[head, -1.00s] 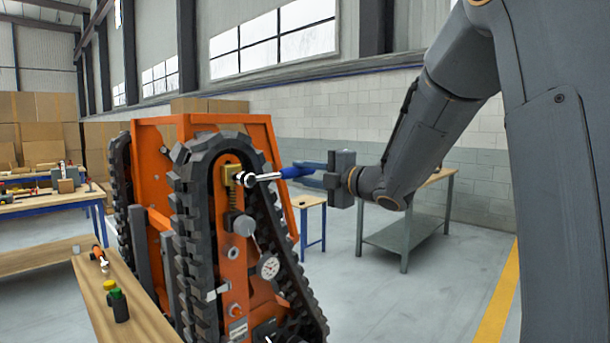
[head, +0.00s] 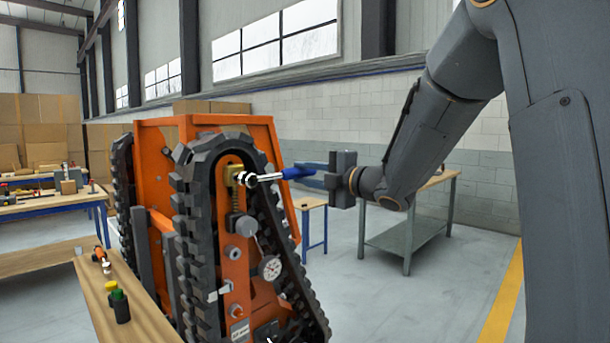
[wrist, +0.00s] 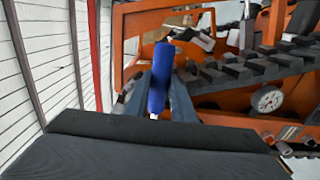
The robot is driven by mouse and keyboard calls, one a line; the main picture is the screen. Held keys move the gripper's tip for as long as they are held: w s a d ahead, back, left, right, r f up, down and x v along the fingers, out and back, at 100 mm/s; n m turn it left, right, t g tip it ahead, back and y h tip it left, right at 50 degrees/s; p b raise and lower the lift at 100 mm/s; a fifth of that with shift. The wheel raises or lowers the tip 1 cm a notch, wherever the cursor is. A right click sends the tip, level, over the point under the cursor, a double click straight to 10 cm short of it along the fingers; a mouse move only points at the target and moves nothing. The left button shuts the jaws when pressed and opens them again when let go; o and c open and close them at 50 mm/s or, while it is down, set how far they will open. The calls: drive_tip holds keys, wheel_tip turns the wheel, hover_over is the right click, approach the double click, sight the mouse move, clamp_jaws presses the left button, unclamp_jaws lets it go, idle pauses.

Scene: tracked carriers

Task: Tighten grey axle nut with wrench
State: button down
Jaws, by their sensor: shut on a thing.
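My gripper (head: 312,176) is shut on the blue handle of the wrench (head: 290,173), right of the orange tracked carrier (head: 152,170). The wrench lies about level, and its silver head is at a brass-coloured block (head: 234,176) near the top of the track frame. The grey axle nut is hidden behind the wrench head, so I cannot tell how they fit together. In the wrist view the blue handle (wrist: 160,80) stands between the fingers, with the carrier behind it.
A black rubber track (head: 190,220) loops around the frame. A round dial gauge (head: 269,267) sits lower on it. A wooden bench (head: 140,315) with green and yellow-capped items (head: 119,303) stands front left. A grey metal table (head: 410,225) stands behind my arm. Open floor lies at right.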

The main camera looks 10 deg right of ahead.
drive_tip(key=shift+w+a, duration=0.25)
drive_tip(key=shift+w, duration=0.15)
idle(0.3)
drive_tip(key=shift+b, duration=0.35)
idle(0.4)
drive_tip(key=c, duration=2.3)
unclamp_jaws()
clamp_jaws()
drive_tip(key=shift+f+m, duration=0.6)
drive_tip(key=shift+f, duration=0.1)
drive_tip(key=shift+f, duration=0.15)
drive_tip(key=shift+s+a+f+m, duration=0.1)
drive_tip(key=shift+f+m, duration=0.5)
